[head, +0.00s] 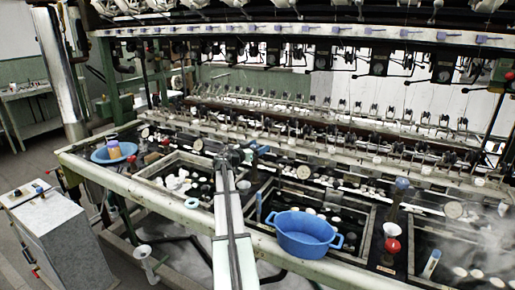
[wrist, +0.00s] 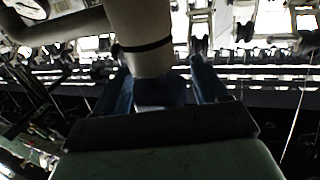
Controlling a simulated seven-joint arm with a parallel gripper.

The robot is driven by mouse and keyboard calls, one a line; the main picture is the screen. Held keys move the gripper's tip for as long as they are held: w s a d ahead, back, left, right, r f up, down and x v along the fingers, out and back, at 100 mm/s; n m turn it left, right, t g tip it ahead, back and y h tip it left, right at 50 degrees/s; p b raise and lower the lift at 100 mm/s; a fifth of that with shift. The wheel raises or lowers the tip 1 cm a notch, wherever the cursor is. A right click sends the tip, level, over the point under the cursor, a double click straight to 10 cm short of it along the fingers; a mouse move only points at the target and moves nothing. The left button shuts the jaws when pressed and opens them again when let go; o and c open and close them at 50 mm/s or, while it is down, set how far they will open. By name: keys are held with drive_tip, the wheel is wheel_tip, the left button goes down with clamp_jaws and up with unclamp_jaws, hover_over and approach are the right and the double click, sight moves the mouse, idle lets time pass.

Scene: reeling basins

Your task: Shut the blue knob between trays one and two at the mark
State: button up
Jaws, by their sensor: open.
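My gripper (head: 246,155) is at the far end of my arm, above the frame between the left tray (head: 207,160) and the middle tray (head: 352,207). In the wrist view my gripper (wrist: 160,72) is open, with one blue finger on each side of a pale upright cylinder with a dark ring (wrist: 146,48). A dark blue part (wrist: 165,92) shows low between the fingers; I cannot tell whether it is the knob or whether the fingers touch it. In the head view my gripper and arm cover that spot. The mark cannot be made out.
A blue two-handled tub (head: 303,234) stands on the front edge by the middle tray. Farther right are a blue-topped post (head: 402,183) and a red knob (head: 391,246). A blue bowl (head: 113,153) sits at the left. Machine rows fill the back; steam rises at right.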

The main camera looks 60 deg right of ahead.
drive_tip(key=shift+c, duration=0.5)
drive_tip(key=c, duration=0.9)
drive_tip(key=shift+o, duration=0.2)
drive_tip(key=shift+m+g, duration=0.4)
drive_tip(key=shift+g, duration=0.2)
drive_tip(key=m+g+y, duration=0.1)
drive_tip(key=m+g, duration=0.1)
drive_tip(key=g, duration=0.1)
drive_tip(key=shift+y, duration=0.3)
drive_tip(key=shift+s+a+m+g+y, duration=0.15)
drive_tip(key=shift+s+m+g+y, duration=0.05)
drive_tip(key=shift+m+g+y, duration=0.7)
drive_tip(key=shift+s+a+m+g+y, duration=0.15)
drive_tip(key=shift+m+g+y, duration=0.5)
drive_tip(key=shift+g, duration=0.45)
drive_tip(key=o, duration=1)
drive_tip(key=shift+c, duration=0.2)
